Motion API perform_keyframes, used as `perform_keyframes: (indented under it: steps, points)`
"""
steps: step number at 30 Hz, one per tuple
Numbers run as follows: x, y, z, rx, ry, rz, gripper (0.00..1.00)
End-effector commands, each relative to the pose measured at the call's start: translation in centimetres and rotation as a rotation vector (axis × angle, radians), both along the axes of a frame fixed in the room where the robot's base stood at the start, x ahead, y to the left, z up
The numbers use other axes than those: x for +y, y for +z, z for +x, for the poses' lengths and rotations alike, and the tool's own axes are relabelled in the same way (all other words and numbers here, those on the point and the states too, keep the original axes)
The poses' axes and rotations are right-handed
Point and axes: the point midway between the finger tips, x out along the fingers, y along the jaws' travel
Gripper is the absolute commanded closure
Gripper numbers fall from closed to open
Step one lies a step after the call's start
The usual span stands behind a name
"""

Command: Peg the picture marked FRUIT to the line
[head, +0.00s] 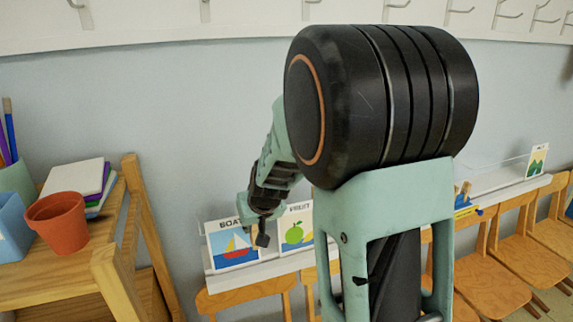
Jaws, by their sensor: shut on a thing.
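My gripper (261,232) is in front of the ledge, between the two pictures, overlapping the BOAT picture's right edge. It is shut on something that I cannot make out. I cannot tell whether it touches either picture. I cannot make out the line clearly.
Another picture (538,160) stands at the ledge's far right. Small wooden and blue items, perhaps pegs (463,197), sit on the ledge right of my arm. Wooden chairs (520,255) stand below. A wooden shelf (122,215) with a terracotta pot (60,222) is at left.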

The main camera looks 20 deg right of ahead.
Motion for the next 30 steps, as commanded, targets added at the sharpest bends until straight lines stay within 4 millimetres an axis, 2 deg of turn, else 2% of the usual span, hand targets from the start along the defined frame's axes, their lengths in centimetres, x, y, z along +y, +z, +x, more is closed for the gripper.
perform_keyframes:
  steps: [1, 6, 10, 15, 20, 30]
  points:
    - [-1.1, 1.7, 1.3, 0.003, -0.003, -0.001, 1.0]
    - [-4.6, 5.6, 4.7, 0.035, -0.001, -0.001, 1.0]
    - [-7.8, 8.1, 6.4, 0.06, -0.009, -0.002, 1.0]
    - [-11.0, 10.2, 7.4, 0.082, -0.025, -0.001, 1.0]
    - [-12.2, 10.8, 7.6, 0.09, -0.033, -0.001, 1.0]
    - [-12.2, 9.9, 7.8, 0.091, -0.033, -0.001, 1.0]
